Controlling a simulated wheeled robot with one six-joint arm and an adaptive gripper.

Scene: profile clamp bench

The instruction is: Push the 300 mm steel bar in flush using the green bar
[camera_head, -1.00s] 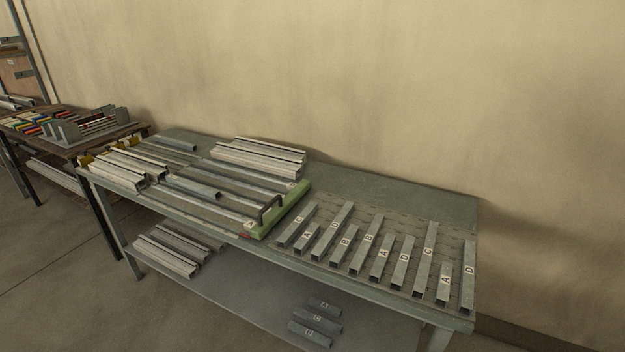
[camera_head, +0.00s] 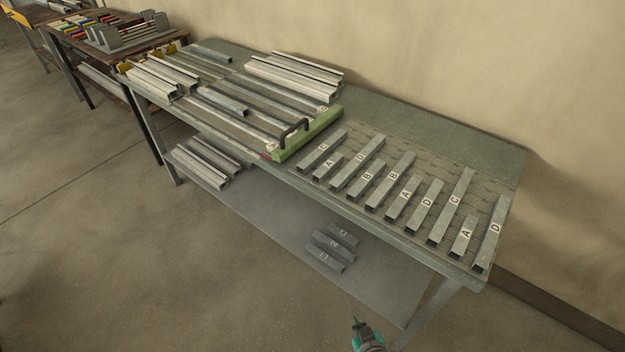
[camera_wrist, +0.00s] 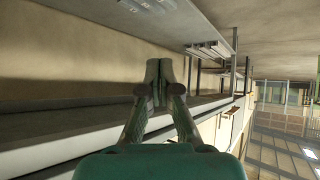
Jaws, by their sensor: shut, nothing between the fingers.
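The green bar (camera_head: 308,134) with a dark handle (camera_head: 294,130) lies across the right ends of the long rails on the bench. Several grey steel profiles lie left of it, among them a shorter one (camera_head: 223,101); I cannot tell which is the 300 mm bar. My gripper (camera_head: 357,324) shows at the bottom of the head view, low in front of the bench and well away from the green bar. In the wrist view my gripper (camera_wrist: 160,90) is shut and empty, its fingertips together.
Several lettered profiles (camera_head: 398,193) lie on the bench's right part. More profiles lie on the lower shelf (camera_head: 268,203). The bench's front edge (camera_head: 400,245) lies between my gripper and the top. A second table (camera_head: 75,40) stands at the left back. The floor in front is clear.

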